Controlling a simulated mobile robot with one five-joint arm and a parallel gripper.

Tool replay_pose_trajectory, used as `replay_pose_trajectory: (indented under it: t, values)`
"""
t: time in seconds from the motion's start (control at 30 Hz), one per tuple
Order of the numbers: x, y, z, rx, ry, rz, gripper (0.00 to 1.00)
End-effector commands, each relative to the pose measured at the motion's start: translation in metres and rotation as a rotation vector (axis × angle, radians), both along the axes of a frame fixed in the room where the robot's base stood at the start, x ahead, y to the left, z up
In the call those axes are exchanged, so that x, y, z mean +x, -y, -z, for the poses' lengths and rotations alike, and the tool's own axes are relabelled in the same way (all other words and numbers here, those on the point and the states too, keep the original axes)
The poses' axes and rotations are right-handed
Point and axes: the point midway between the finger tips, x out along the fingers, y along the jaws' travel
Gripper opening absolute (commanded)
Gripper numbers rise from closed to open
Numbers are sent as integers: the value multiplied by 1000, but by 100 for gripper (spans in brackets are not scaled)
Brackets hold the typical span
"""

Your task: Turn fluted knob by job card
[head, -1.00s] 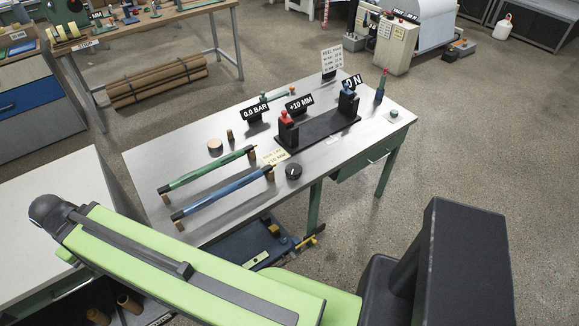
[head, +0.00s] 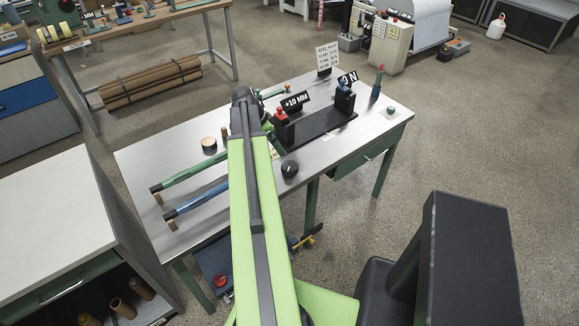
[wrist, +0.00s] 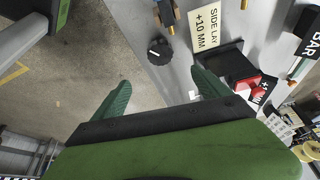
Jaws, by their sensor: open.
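The black fluted knob (head: 290,168) sits near the front edge of the metal table (head: 335,160). It has a white pointer mark in the wrist view (wrist: 160,52). My gripper (wrist: 161,82) is open and empty, with its two green fingers spread below the knob in that picture and not touching it. In the head view my arm hides most of the gripper.
A black rail device (head: 320,122) with red and blue caps and a "+10 MM" sign (head: 295,101) stands behind the knob. Green (head: 190,174) and blue (head: 200,200) rods lie at the left. A printed card (head: 327,56) stands at the back. Bare tabletop lies right of the knob.

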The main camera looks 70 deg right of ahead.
Motion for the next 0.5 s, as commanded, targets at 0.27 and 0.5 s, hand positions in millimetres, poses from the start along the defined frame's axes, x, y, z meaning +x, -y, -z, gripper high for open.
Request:
replay_pose_trajectory:
  t: [0.27,0.5]
  values:
    - [-2,3,13,0,1,2,86]
    - [-12,15,56,0,2,3,86]
